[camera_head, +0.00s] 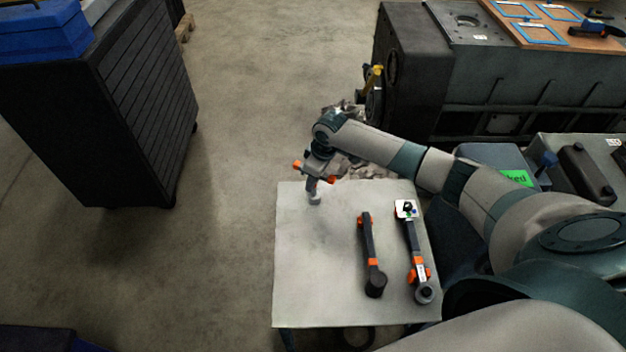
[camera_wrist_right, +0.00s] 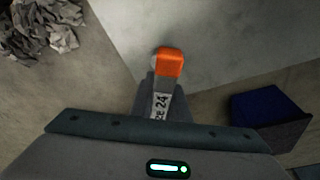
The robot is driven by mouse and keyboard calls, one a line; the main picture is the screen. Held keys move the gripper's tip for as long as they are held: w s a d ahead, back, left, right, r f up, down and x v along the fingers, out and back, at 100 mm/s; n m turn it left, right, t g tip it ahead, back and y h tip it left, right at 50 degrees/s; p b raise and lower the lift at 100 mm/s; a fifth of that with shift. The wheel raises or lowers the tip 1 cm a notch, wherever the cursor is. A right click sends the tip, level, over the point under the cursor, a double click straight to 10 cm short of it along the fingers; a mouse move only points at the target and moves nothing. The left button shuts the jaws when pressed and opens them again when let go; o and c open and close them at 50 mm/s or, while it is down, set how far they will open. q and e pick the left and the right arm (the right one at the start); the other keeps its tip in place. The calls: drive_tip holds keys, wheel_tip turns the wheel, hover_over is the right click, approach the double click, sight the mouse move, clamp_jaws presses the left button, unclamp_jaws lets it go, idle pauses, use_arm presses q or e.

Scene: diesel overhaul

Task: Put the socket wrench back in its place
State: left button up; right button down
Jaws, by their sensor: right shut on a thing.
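My right gripper (camera_head: 313,180) is over the back left corner of the small grey table, pointing down. It is shut on a tool (camera_head: 314,198) whose pale lower end shows beneath the jaws. In the right wrist view the held tool (camera_wrist_right: 162,103) has an orange end and a label reading 24; most of it is hidden. A dark wrench with orange parts (camera_head: 369,245) lies on the table (camera_head: 310,280). A second wrench-like tool with orange parts (camera_head: 415,245) lies to its right. I cannot tell whether the held tool touches the table. My left gripper is out of view.
A black cabinet (camera_head: 150,100) with a blue box (camera_head: 40,30) stands at the left. Crumpled grey material (camera_wrist_right: 40,25) lies beyond the table. The table's left and front left parts are clear.

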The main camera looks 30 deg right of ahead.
drive_tip(key=c, duration=1)
unclamp_jaws()
drive_tip(key=shift+c, duration=0.2)
drive_tip(key=p+v, duration=0.3)
drive_tip(key=w+p+v, duration=0.1)
drive_tip(key=p+v, duration=0.2)
drive_tip(key=a+p+v, duration=0.1)
drive_tip(key=p+v, duration=0.1)
drive_tip(key=p, duration=0.1)
drive_tip(key=shift+w+r, duration=0.15)
drive_tip(key=shift+r, duration=0.45)
drive_tip(key=shift+f, duration=0.1)
